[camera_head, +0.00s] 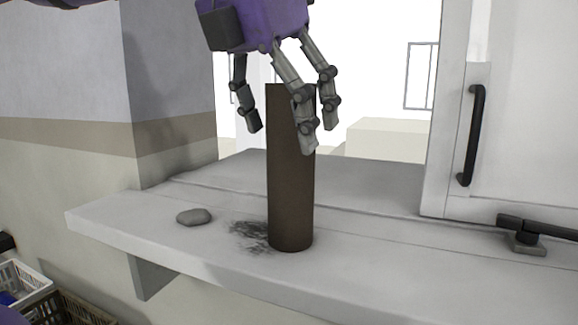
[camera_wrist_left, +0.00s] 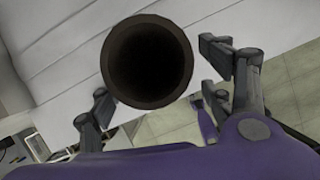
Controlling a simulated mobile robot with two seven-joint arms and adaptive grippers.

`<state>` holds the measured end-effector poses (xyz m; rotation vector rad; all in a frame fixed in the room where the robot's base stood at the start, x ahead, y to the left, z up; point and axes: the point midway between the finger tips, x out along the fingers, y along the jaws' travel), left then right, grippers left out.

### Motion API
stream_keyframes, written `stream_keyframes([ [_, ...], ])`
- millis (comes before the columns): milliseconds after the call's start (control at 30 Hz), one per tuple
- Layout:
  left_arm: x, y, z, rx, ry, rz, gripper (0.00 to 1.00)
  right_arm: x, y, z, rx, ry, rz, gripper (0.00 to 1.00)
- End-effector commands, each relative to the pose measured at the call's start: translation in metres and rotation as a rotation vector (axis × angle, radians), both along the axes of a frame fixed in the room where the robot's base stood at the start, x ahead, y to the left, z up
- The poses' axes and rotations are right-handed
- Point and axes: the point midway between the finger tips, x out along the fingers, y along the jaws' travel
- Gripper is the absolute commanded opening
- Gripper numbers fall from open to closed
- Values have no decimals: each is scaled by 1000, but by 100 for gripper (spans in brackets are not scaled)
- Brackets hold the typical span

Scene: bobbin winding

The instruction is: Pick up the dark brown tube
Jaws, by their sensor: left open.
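The dark brown tube (camera_head: 290,195) stands upright on a pale window sill (camera_head: 180,245). My left gripper (camera_head: 285,125) hangs over the tube's upper end from above, with its grey fingers spread and open. One finger is in front of the tube's top, one is off to its left and one to its right. In the left wrist view the tube's round open end (camera_wrist_left: 148,62) faces the camera, dark inside, between the spread fingers of the left gripper (camera_wrist_left: 165,95). I cannot tell whether any finger touches the tube. My right gripper is not in view.
A grey stone (camera_head: 194,217) lies on the sill left of the tube, with a dark smudge (camera_head: 252,235) between them. A window frame with a black handle (camera_head: 472,135) and a dark latch (camera_head: 535,228) stand at right. Crates (camera_head: 28,285) are at lower left.

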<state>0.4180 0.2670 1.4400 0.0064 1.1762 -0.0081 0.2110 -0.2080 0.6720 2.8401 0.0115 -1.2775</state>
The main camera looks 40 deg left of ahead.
Motion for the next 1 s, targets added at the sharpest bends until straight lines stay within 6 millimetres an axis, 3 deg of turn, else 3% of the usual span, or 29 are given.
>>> stream_keyframes([
  [300,18,4,-38,-1,1,-1,73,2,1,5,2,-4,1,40],
  [567,19,3,-40,-2,-1,-1,73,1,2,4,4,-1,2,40],
  [933,19,4,-40,-1,0,0,26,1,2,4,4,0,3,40],
  [1000,19,3,-40,-2,0,-1,24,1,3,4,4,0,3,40],
])
